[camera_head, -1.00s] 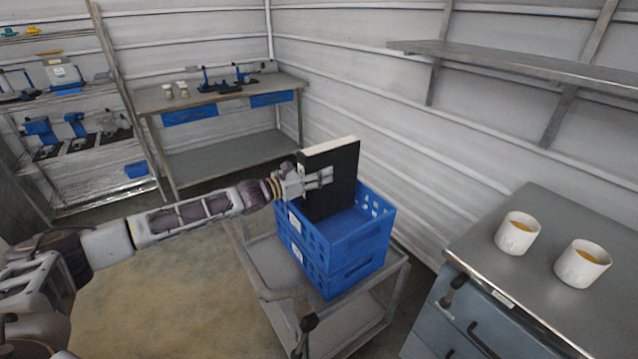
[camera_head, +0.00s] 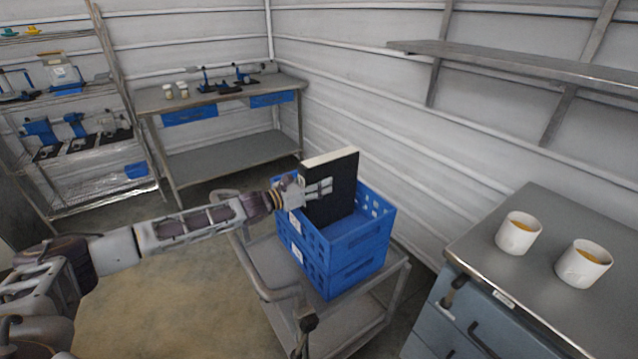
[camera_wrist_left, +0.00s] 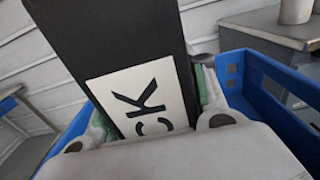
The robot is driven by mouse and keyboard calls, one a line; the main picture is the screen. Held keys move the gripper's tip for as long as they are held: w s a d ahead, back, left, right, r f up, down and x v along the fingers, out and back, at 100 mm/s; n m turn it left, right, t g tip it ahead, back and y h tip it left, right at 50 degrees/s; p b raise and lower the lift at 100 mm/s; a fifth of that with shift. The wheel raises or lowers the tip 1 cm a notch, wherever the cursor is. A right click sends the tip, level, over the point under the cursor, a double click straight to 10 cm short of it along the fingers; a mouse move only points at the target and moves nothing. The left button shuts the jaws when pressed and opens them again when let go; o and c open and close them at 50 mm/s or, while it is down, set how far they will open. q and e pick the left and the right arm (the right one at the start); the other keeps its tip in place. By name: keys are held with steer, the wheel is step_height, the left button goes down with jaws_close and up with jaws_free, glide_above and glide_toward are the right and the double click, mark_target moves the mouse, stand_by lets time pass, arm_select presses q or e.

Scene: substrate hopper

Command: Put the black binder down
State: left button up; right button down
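The black binder (camera_head: 336,188) stands upright with its lower part inside the blue crate (camera_head: 352,244) and its upper part above the rim. My left gripper (camera_head: 318,188) is shut on the binder near its edge. In the left wrist view the binder (camera_wrist_left: 108,38) fills the middle, with a white label reading "CK", and the fingers (camera_wrist_left: 150,110) lie on both sides of it. The crate wall (camera_wrist_left: 262,88) shows at right. Whether the binder touches the crate floor is hidden. My right gripper is not in view.
The crate sits on another blue crate on a grey cart (camera_head: 372,318). A metal cabinet (camera_head: 480,240) with two white cups (camera_head: 517,233) stands at right. A workbench (camera_head: 220,95) and a shelf rack (camera_head: 75,100) stand at the back left.

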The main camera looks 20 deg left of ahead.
arm_select(q)
steer(key=o, duration=0.5)
steer(key=shift+c, duration=0.2)
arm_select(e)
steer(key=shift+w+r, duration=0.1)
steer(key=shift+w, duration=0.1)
arm_select(q)
steer(key=shift+r, duration=0.1)
steer(key=v, duration=1.2)
steer(key=shift+b, duration=0.3)
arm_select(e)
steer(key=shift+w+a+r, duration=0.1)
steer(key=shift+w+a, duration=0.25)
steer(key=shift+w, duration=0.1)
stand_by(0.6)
